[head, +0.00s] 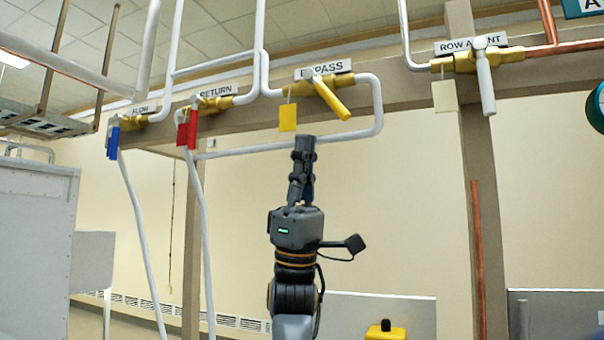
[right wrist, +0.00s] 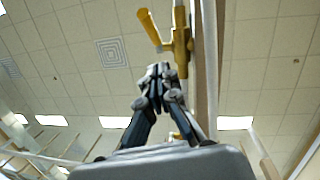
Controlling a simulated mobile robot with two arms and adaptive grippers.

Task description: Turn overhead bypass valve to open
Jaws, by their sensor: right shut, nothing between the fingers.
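The bypass valve is overhead on a wooden beam in the head view, under a sign reading BYPASS (head: 323,69). Its yellow handle (head: 332,100) slants down to the right from the pivot, and a yellow tag (head: 287,117) hangs at its left. The handle (right wrist: 149,27) also shows at the top of the right wrist view. My right gripper (head: 304,143) points straight up below the valve, apart from the handle. Its fingers (right wrist: 158,72) are together and empty. My left gripper is not in view.
Left along the beam are valves with red (head: 187,130) and blue (head: 113,138) handles. To the right is the row valve with a grey-white handle (head: 486,82) and a pale tag (head: 445,96). A white pipe (head: 378,105) loops right of the bypass handle.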

